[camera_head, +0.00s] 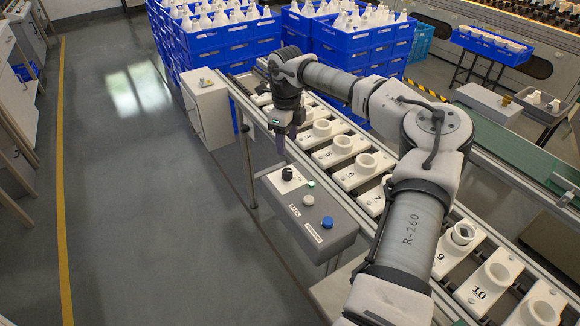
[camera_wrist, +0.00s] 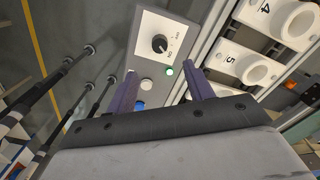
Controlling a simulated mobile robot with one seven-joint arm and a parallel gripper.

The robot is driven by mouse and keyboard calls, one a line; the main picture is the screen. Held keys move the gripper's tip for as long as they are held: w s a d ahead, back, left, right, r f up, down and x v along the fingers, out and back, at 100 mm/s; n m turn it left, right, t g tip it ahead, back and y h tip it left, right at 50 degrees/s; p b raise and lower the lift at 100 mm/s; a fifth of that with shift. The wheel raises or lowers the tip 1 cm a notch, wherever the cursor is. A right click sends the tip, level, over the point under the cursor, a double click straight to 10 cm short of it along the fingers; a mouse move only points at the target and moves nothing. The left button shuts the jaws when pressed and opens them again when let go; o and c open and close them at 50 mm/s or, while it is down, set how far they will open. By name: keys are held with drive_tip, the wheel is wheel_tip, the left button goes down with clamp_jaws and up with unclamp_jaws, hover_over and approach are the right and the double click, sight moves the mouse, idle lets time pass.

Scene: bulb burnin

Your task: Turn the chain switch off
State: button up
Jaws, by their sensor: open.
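The chain switch (camera_head: 287,173) is a black rotary knob on a white plate at the far end of the grey control box (camera_head: 345,228). In the wrist view the knob (camera_wrist: 159,44) sits ahead of my fingertips, with small lettering around it too small to read surely. A green lamp (camera_head: 310,184) beside it glows; it also shows in the wrist view (camera_wrist: 169,72). My gripper (camera_head: 282,143) is above the box near the knob, pointing down. In the wrist view its two purple fingers (camera_wrist: 161,72) are apart and empty, not touching the knob.
A white button (camera_head: 308,200) and a blue button (camera_head: 327,222) are on the same box. A conveyor (camera_head: 350,168) with numbered white sockets runs close alongside. Blue crates (camera_head: 225,40) of bulbs stand behind it. A white cabinet (camera_head: 207,108) is beyond the box; open floor lies left.

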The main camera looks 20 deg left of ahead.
sight(287, 171)
wheel_tip(287, 171, down, 11)
drive_tip(key=p, duration=0.2)
drive_tip(key=shift+f+p, duration=0.1)
drive_tip(key=shift+p, duration=0.2)
drive_tip(key=c, duration=1)
drive_tip(key=shift+o, duration=0.2)
